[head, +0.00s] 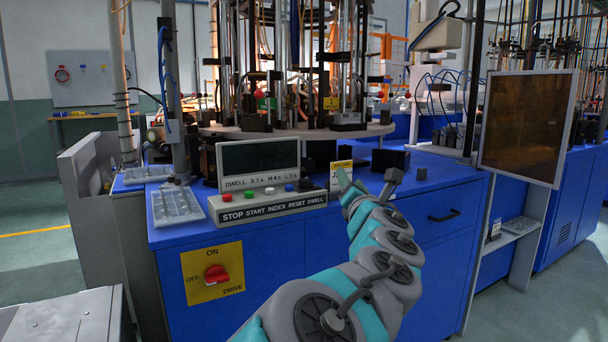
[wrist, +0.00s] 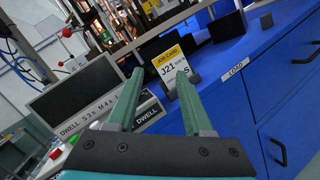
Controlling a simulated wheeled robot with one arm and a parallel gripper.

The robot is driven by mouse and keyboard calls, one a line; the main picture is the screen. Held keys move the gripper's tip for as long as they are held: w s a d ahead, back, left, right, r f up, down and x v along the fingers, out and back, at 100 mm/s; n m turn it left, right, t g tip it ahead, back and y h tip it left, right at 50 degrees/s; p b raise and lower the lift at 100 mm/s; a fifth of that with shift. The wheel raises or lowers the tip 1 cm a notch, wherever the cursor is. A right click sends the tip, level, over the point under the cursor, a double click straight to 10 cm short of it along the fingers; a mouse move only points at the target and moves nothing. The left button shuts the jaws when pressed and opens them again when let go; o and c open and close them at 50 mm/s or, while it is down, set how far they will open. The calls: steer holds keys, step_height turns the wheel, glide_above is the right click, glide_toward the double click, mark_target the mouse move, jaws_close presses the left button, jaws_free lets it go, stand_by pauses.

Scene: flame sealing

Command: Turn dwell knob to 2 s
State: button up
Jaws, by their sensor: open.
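The control console (head: 268,202) stands on the blue bench, with STOP, START, INDEX, RESET and DWELL labels along its front. The dark dwell knob (head: 305,185) is at its right end, above DWELL; its pointer is too small to read. In the wrist view the left finger covers most of that spot. The display panel (head: 260,163) above carries a DWELL line that appears to read S 3s, M 4s, L 5s. My gripper (head: 349,182) is open and empty, to the right of the console; its two green fingers (wrist: 160,75) are apart in the wrist view.
Dark blocks (head: 390,160) stand behind. A red drive switch (head: 216,274) is on the bench front. A turntable rises behind.

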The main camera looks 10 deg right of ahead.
mark_target(307, 182)
steer(key=w+a+f+n+g+y+p, duration=0.1)
steer(key=a+f+n+g+y+p, duration=0.15)
steer(key=a+n+y, duration=0.6)
steer(key=shift+w+d+n+t+h, duration=0.15)
steer(key=shift+w+n+h, duration=0.3)
steer(key=shift+w, duration=0.8)
steer(key=shift+w+d+n+t+h, duration=0.15)
steer(key=shift+w+h, duration=0.5)
steer(key=shift+w, duration=0.65)
steer(key=shift+w+d+n+t+h, duration=0.15)
steer(key=shift+w+n+h, duration=0.3)
steer(key=shift+w, duration=0.8)
jaws_close()
